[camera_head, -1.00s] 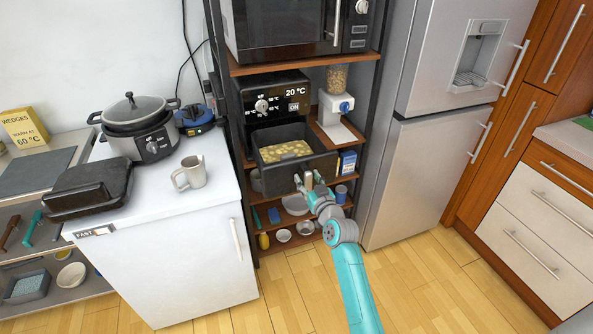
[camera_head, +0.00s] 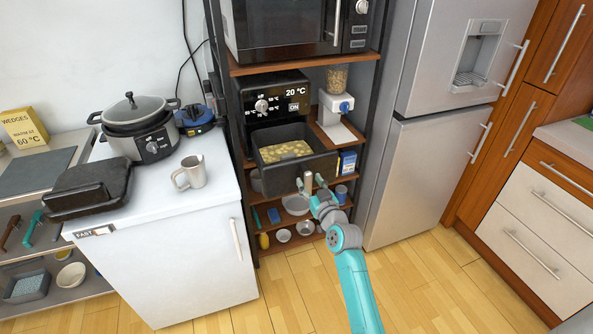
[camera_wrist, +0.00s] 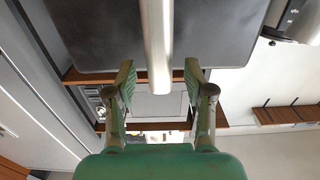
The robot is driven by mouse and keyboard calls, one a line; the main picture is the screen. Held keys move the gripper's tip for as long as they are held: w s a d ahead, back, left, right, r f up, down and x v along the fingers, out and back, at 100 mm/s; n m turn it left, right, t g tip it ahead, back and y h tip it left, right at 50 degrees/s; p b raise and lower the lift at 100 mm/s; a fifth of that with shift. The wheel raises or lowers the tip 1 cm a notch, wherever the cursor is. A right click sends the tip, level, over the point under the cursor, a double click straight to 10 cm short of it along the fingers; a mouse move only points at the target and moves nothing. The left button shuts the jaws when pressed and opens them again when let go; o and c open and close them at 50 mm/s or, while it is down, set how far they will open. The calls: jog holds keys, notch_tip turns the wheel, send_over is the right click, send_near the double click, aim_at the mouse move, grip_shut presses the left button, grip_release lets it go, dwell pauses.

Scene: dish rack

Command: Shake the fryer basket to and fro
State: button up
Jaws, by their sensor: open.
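The dark fryer basket (camera_head: 290,178) is pulled out below the black fryer (camera_head: 275,97) and holds yellow food pieces (camera_head: 285,151). Its light handle (camera_head: 308,181) points out toward me. My gripper (camera_head: 310,184) is open at the handle, with one finger on each side. In the wrist view, the metal handle (camera_wrist: 157,50) runs from the dark basket front (camera_wrist: 95,35) in between the two fingertips (camera_wrist: 160,78). Gaps show between the handle and both fingers.
The basket sits in a shelf rack, with a white dispenser (camera_head: 336,104) to its right and bowls (camera_head: 295,204) on shelves below. A microwave (camera_head: 290,25) is above. A white cabinet (camera_head: 165,260) stands left and a fridge (camera_head: 420,180) right. The wooden floor in front is clear.

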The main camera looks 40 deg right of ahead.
jog(key=v, duration=0.6)
dwell(0.6)
dwell(0.4)
jog(key=s+a+f+g, duration=0.1)
jog(key=s+a+f, duration=0.2)
jog(key=s+a, duration=0.3)
jog(key=s+a+f+y, duration=0.1)
jog(key=s+a+f, duration=0.35)
jog(key=s, duration=0.35)
jog(key=s+a+f+g, duration=0.1)
jog(key=s+a+f, duration=0.2)
jog(key=s+a, duration=0.35)
jog(key=s+a+r+n+y, duration=0.1)
jog(key=s+a+r, duration=0.1)
jog(key=s, duration=0.6)
jog(key=s+a+r+n+y, duration=0.1)
jog(key=s+a+r, duration=0.2)
jog(key=s, duration=0.5)
jog(key=s+a+r+n+y, duration=0.1)
jog(key=s+a+r+y, duration=0.1)
jog(key=s, duration=0.6)
jog(key=shift+s+a+r+g, duration=0.3)
jog(key=shift+s+a+r, duration=0.1)
jog(key=shift+a+r, duration=0.25)
